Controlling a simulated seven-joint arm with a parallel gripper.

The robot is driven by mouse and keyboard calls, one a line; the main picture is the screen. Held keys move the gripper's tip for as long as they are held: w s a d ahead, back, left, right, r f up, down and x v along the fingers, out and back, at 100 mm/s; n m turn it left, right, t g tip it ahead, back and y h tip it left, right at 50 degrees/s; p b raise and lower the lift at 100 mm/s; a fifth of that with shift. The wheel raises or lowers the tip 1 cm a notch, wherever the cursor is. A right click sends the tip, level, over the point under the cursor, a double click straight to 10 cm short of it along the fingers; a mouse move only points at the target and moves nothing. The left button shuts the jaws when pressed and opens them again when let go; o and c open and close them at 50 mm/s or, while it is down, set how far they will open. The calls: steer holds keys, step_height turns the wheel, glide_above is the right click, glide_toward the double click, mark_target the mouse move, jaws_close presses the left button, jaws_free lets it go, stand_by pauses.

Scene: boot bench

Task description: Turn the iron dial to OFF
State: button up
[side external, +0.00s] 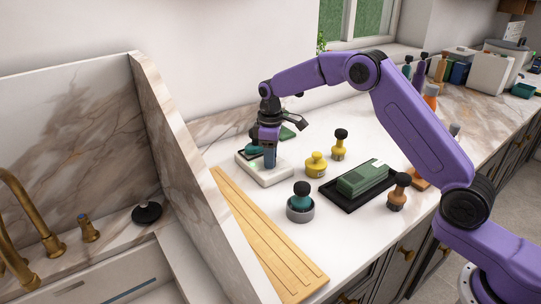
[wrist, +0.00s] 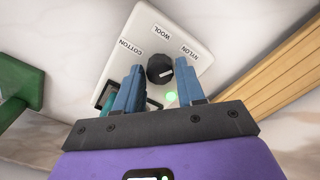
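The iron dial (wrist: 160,69) is a black round knob with a white pointer line, on a white box (wrist: 145,32) in the wrist view. The labels COTTON, WOOL and NYLON show around it; the pointer line lies on the NYLON side. No OFF label is visible. A green light (wrist: 171,96) glows beside the dial. My gripper (wrist: 161,70) is open, with its blue fingers on either side of the dial in this view; I cannot tell whether they touch it. In the side view, my gripper (side external: 269,164) is low over the white box (side external: 284,174) and hides the dial.
A teal-handled thing (side external: 252,148) sits on the box's far side. Yellow stampers (side external: 316,165), a teal-topped pot (side external: 300,205) and a green block on a black tray (side external: 365,180) stand to the right. Wooden boards (side external: 262,235) lie in front, beside a marble partition (side external: 185,160).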

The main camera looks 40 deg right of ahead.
jaws_close()
steer(key=shift+m, duration=0.3)
steer(key=m, duration=0.5)
steer(key=shift+m, duration=0.3)
steer(key=m, duration=0.5)
steer(key=shift+m, duration=0.3)
steer(key=shift+r, duration=0.1)
steer(key=o, duration=0.5)
jaws_free()
